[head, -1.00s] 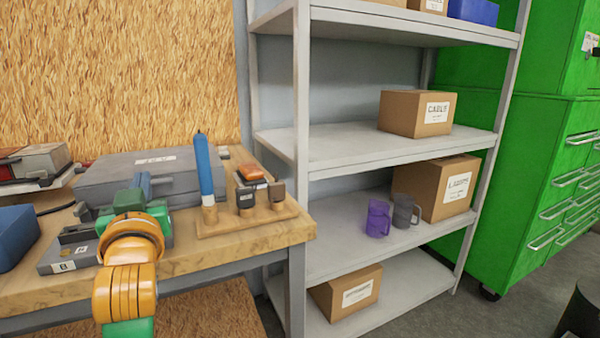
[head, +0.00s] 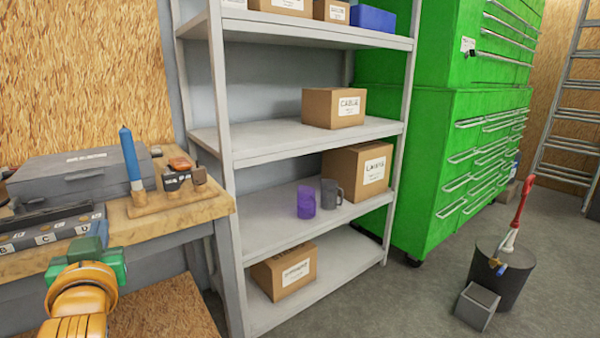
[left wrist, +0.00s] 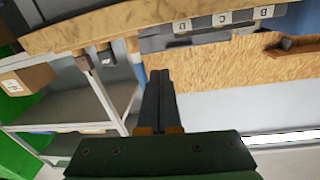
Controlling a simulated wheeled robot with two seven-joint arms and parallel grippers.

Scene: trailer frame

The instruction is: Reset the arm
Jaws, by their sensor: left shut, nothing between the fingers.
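My left arm comes in at the lower left of the head view, with an orange wrist and a green gripper body. My left gripper (head: 99,232) is at the front edge of the workbench (head: 205,212), near a grey lettered rack (head: 50,235). In the left wrist view the left gripper's two dark fingers (left wrist: 160,82) lie together, shut, with nothing between them. The workbench edge (left wrist: 100,22) shows beyond them in that view. My right gripper is in neither view.
A blue-handled tool (head: 130,158) stands in a wooden holder on the bench. A grey shelf (head: 275,225) holds boxes, a purple mug (head: 306,203) and a grey mug (head: 330,192). A green cabinet (head: 430,140) and a dark bin (head: 505,275) stand right. Open floor lies between shelf and bin.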

